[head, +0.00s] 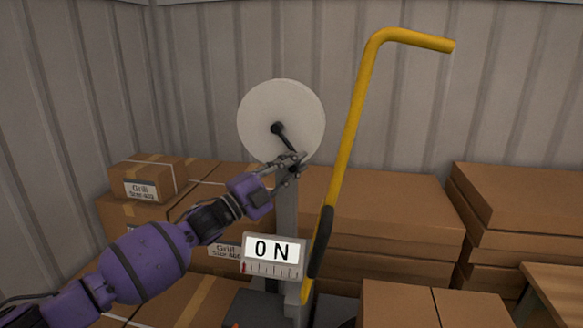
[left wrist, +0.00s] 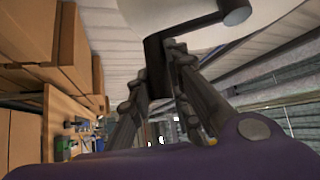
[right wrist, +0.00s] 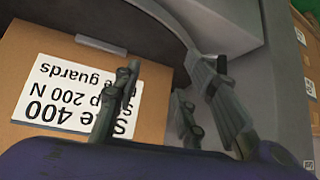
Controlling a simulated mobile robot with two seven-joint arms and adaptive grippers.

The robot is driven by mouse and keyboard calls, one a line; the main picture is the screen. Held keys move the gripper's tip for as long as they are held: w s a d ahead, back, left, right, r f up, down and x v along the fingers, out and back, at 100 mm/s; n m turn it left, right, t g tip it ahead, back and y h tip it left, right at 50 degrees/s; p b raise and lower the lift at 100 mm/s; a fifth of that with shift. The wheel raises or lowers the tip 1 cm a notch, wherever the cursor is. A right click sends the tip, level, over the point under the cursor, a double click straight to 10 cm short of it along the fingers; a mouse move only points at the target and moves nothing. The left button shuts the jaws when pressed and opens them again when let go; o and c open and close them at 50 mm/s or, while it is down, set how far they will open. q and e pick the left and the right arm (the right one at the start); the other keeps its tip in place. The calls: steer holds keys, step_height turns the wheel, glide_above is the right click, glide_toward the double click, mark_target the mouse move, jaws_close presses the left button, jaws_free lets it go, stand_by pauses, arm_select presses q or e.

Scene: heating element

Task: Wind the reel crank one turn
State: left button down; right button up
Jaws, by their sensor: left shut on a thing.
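The reel (head: 262,108) is a pale round disc on a grey post (head: 287,205), in the middle of the head view. Its dark crank (head: 285,138) runs from the hub down and to the right. My left gripper (head: 296,161) is shut on the handle at the crank's lower end. In the left wrist view the dark handle (left wrist: 157,65) sits between the fingers, and the crank arm (left wrist: 200,22) leads to the round hub. A gauge (head: 273,254) reading "0 N" is on the post. My right gripper (right wrist: 155,100) shows only in its own wrist view, fingers apart and empty.
A yellow bent bar (head: 350,130) with a black grip rises close to the right of the reel. Cardboard boxes (head: 390,210) are stacked behind and on both sides. A wooden table (head: 555,290) is at the lower right. A labelled box (right wrist: 75,95) lies beyond my right gripper.

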arm_select(q)
steer(key=n+t, duration=0.1)
steer(key=d+r+n+t, duration=0.1)
steer(key=d+n+t, duration=0.1)
steer(key=n, duration=0.1)
steer(key=shift+s+r, duration=0.25)
steer(key=shift+r, duration=0.05)
steer(key=shift+d+r+n+t+y+b, duration=0.3)
steer(key=shift+r+n+t, duration=0.3)
steer(key=shift+n+t, duration=0.45)
steer(key=shift+d+r+n+t+y+b, duration=0.15)
steer(key=shift+r+n+t+y, duration=0.4)
steer(key=shift+n, duration=0.8)
steer(key=shift+s+r+t, duration=0.1)
steer(key=shift+t, duration=0.2)
steer(key=c, duration=1.6)
jaws_free()
steer(key=v, duration=1.2)
steer(key=shift+c, duration=0.4)
